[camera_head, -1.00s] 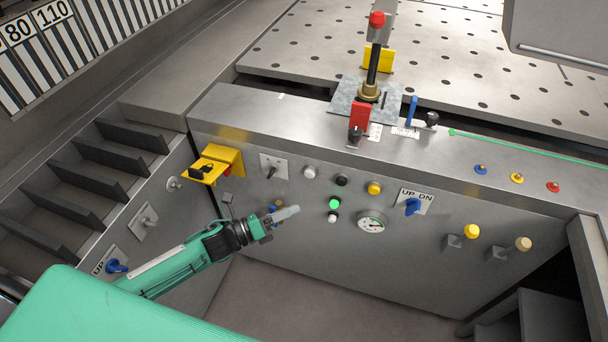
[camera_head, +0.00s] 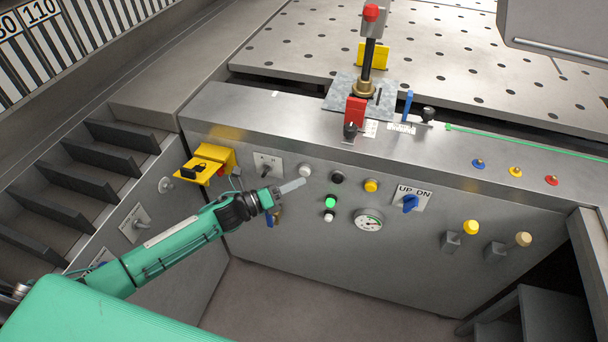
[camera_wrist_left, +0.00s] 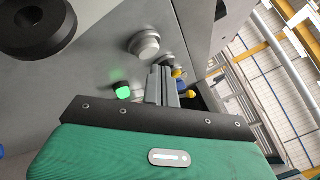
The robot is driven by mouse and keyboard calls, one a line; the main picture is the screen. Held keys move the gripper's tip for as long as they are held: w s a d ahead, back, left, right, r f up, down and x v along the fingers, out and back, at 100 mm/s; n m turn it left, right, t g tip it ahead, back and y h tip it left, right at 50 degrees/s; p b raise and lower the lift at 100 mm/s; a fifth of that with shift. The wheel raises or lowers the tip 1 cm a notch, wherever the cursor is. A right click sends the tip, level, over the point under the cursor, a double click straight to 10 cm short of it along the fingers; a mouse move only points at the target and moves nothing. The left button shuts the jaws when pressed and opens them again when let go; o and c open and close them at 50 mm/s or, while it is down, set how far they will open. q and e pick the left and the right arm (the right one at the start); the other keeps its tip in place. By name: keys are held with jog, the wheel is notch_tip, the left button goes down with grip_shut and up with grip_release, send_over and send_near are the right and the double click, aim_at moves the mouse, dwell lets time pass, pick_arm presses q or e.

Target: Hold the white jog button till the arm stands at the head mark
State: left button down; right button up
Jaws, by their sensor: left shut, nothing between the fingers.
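A white round button (camera_head: 304,170) sits on the front of the grey control panel. A second white button (camera_head: 329,216) sits just below the lit green button (camera_head: 331,202). I cannot tell from labels which is the jog button. My left gripper (camera_head: 296,185) is shut and empty, its tip just below the upper white button in the head view; contact is not clear. The left wrist view shows the shut fingers (camera_wrist_left: 161,86), a pale round button (camera_wrist_left: 144,44) beyond them and a green light (camera_wrist_left: 123,91). I cannot pick out the head mark. My right gripper is out of view.
A yellow bracket (camera_head: 208,160) juts out left of the gripper. A black button (camera_head: 338,177), a yellow button (camera_head: 371,185), a gauge (camera_head: 368,221) and a blue UP-DN switch (camera_head: 410,203) lie to the right. A red-topped lever (camera_head: 368,55) rises above the panel.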

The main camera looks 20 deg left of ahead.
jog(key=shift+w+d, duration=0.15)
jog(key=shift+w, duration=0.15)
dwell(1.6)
pick_arm(q)
jog(key=shift+w, duration=0.15)
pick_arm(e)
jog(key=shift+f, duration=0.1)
pick_arm(q)
jog(key=shift+w, duration=0.35)
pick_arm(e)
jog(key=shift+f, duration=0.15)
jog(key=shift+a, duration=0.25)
